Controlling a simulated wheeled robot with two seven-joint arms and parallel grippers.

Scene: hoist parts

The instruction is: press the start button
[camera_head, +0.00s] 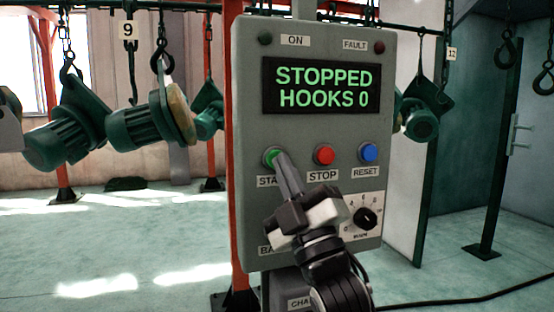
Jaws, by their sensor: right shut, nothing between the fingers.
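The grey control panel (300,120) stands upright in the middle of the head view. Its screen (323,87) reads "STOPPED HOOKS 0". The green start button (271,156) is at the left of the button row, its label partly covered by my gripper. My right gripper (281,160) is shut and empty. Its fingertips overlap the lower right edge of the start button in the picture; I cannot tell whether they touch it. The left gripper is not in view.
The red stop button (324,155) and blue reset button (369,153) sit to the right in the same row. A black dial (366,218) is below. Green motors (146,122) hang from hooks behind the panel. A black cable (455,300) lies on the floor.

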